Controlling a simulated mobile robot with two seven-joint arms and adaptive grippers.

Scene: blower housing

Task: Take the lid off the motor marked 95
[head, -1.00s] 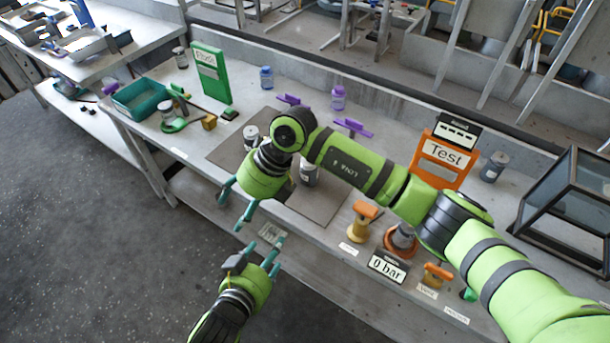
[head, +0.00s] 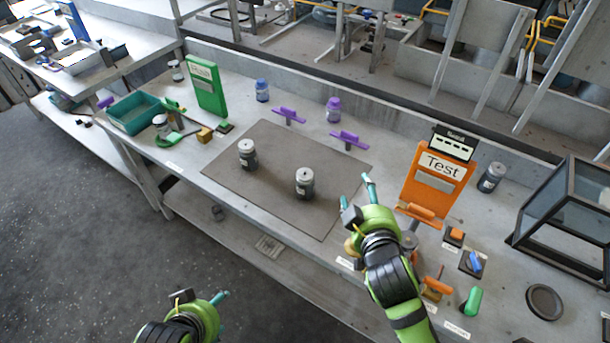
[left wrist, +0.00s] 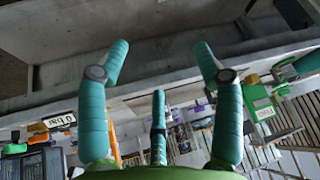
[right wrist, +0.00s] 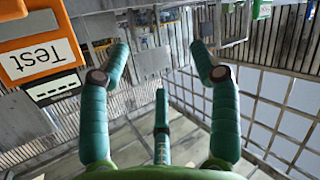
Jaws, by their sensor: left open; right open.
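Two grey motors with pale lids stand upright on the dark mat (head: 265,205) in the head view: a left one (head: 247,154) and a right one (head: 305,183). Another motor (head: 491,177) stands right of the orange Test stand, and one (head: 161,125) is at the green fixture on the left. The number marks are too small to read, so I cannot tell which is 95. My right gripper (head: 356,190) is open and empty, right of the mat and apart from the motors. My left gripper (head: 205,297) is open and empty, low in front of the bench.
The orange Test stand (head: 438,178) and several control pieces are near my right arm. Purple-handled tools (head: 350,138), purple and blue bottles (head: 333,109) line the back. A green sign (head: 205,86) and teal bin (head: 134,116) are left; a dark-framed case (head: 570,215) is right.

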